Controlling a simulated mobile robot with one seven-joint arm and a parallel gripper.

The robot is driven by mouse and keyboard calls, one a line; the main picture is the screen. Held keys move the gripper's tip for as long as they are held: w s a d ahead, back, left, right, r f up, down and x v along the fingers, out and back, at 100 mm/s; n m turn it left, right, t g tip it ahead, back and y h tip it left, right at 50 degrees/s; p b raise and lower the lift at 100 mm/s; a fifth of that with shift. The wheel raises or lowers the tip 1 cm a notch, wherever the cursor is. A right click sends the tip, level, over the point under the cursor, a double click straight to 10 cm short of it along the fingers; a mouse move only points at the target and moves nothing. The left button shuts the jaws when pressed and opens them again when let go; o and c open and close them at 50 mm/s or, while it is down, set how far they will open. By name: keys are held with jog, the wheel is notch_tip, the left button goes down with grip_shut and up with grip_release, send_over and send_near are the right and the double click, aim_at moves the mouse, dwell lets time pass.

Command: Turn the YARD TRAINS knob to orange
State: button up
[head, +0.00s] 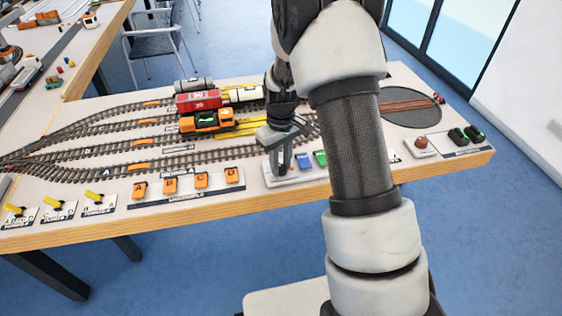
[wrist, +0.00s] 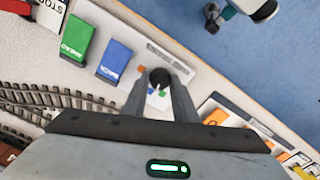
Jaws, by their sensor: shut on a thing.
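The black YARD TRAINS knob (wrist: 160,78) stands on a pale panel (wrist: 205,84) in the wrist view. Small orange, blue and green marks lie around it. A thin white pointer line shows on the knob, on its side toward the blue and green marks; its exact setting is too small to tell. My gripper (wrist: 161,84) is shut on the knob, with one finger on each side.
Blue (head: 304,160) and green (head: 321,158) blocks stand close right of my gripper in the head view. A row of orange switches (head: 202,180) lies to the left. Model trains (head: 207,120) stand on tracks behind. A turntable (head: 410,108) is at the right.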

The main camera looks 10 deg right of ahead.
aim_at(281, 167)
jog(key=m, duration=0.4)
jog(key=shift+r+m+p, duration=0.1)
jog(key=shift+m+p, duration=0.2)
jog(key=shift+p, duration=0.1)
jog(key=m+p, duration=0.1)
jog(key=m, duration=0.3)
jog(key=shift+m, duration=0.3)
jog(key=m+p, duration=0.1)
jog(key=m, duration=0.3)
jog(key=shift+m, duration=0.3)
jog(key=m+p, duration=0.2)
jog(key=m, duration=0.2)
jog(key=shift+w+m, duration=0.1)
jog(key=shift+m, duration=0.3)
jog(key=o, duration=1)
jog(key=shift+o, duration=0.2)
notch_tip(281, 167, up, 17)
jog(key=p, duration=0.2)
jog(key=shift+r, duration=0.15)
